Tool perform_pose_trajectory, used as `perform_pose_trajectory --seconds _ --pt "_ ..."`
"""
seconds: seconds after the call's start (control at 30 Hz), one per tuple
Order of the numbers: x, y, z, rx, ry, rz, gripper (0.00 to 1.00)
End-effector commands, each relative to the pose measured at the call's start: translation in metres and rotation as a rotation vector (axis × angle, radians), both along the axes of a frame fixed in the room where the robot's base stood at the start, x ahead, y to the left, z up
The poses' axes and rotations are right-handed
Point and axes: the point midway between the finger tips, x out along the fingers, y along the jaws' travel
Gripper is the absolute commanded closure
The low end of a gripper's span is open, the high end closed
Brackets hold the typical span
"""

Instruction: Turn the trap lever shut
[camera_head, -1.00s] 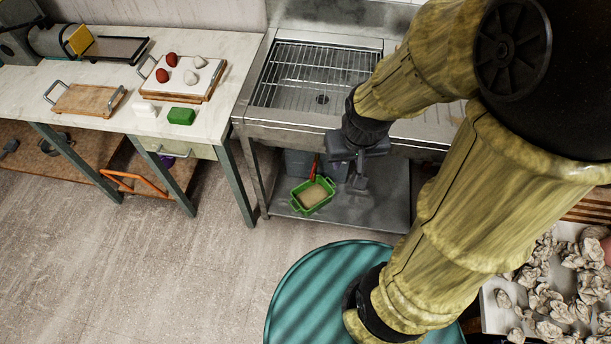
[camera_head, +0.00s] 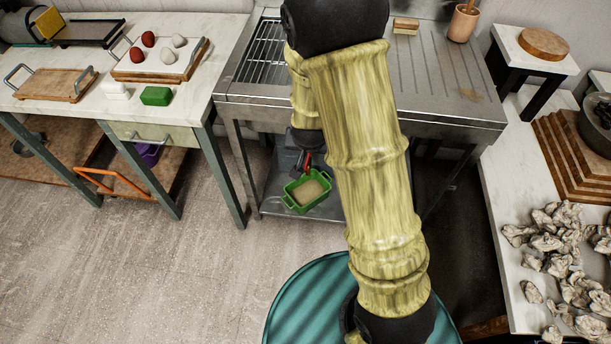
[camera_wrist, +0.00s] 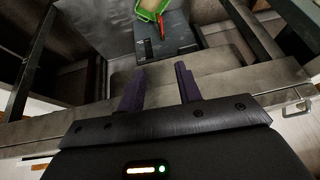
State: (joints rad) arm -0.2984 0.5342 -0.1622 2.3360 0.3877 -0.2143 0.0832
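The red trap lever (camera_head: 308,161) shows under the sink, just above the green tray (camera_head: 288,199), partly hidden by my arm. In the wrist view the red lever (camera_wrist: 164,28) stands out ahead of my gripper, beside a grey box-like trap body (camera_wrist: 150,50), with part of the green tray (camera_wrist: 148,6) beyond. My gripper (camera_wrist: 160,80) has its two purple-grey fingers apart with nothing between them. It points toward the lever and is clear of it. In the head view my arm hides the fingers. The lever's exact angle is too small to tell.
The steel sink bench (camera_head: 445,110) stands above the lever, with a lower shelf (camera_head: 270,208) and legs around it. A worktable (camera_head: 35,104) stands left, with boards and clay pieces. A white table (camera_head: 497,190) with rough lumps stands right. A teal round top (camera_head: 290,305) is in front.

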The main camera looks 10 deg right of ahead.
Motion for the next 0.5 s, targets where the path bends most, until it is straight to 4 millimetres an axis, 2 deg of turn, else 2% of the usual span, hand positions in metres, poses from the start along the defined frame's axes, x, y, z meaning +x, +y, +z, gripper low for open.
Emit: perform_pose_trajectory --seconds 0.03,0.3,0.5 --pt "0.008 0.003 -0.04 -0.017 -0.017 -0.016 0.66" --pt "0.049 0.006 -0.161 -0.135 -0.18 -0.113 0.66" --pt "0.069 0.006 -0.243 -0.25 -0.328 -0.148 0.66"
